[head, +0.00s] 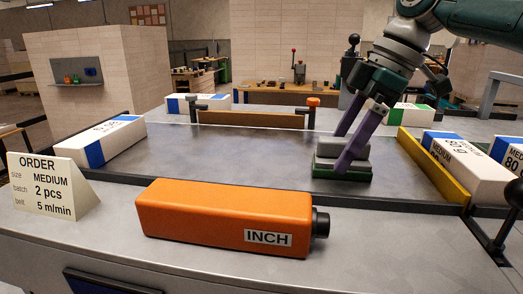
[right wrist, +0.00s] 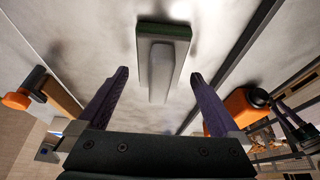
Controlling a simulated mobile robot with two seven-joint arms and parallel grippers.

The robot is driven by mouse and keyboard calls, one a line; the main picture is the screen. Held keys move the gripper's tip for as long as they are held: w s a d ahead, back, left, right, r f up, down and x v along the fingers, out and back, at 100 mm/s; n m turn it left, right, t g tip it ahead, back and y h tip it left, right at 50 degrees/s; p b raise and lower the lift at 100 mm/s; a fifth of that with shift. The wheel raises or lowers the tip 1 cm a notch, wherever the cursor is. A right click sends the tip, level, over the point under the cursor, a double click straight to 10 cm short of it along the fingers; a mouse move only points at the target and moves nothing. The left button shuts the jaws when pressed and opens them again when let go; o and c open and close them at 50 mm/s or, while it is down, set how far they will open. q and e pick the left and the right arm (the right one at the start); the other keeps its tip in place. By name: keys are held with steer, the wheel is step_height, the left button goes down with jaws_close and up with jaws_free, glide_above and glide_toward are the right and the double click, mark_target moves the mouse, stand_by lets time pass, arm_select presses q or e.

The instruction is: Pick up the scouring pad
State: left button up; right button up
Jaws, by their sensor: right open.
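The scouring pad (head: 343,174) is a block with a dark green base and a grey upper part, lying on the grey metal table surface. In the right wrist view the pad (right wrist: 178,32) is at the upper middle, with its grey grip part pointing toward the camera. My right gripper (head: 341,152) comes down from the upper right at the pad, with its purple fingers apart. In the right wrist view the fingers of my right gripper (right wrist: 160,74) stand on either side of the grip part, with gaps visible and nothing held. My left gripper is out of view.
An orange box marked INCH (head: 215,215) lies in front, beside an order card (head: 50,187) reading medium, 2 pcs. A yellow rail (head: 432,168) and white reams (head: 470,170) stand at right. Another ream (head: 100,140) lies at left. The table's middle (head: 240,150) is clear.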

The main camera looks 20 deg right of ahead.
steer(key=shift+c, duration=0.4)
steer(key=c, duration=1.4)
steer(key=shift+r, duration=0.1)
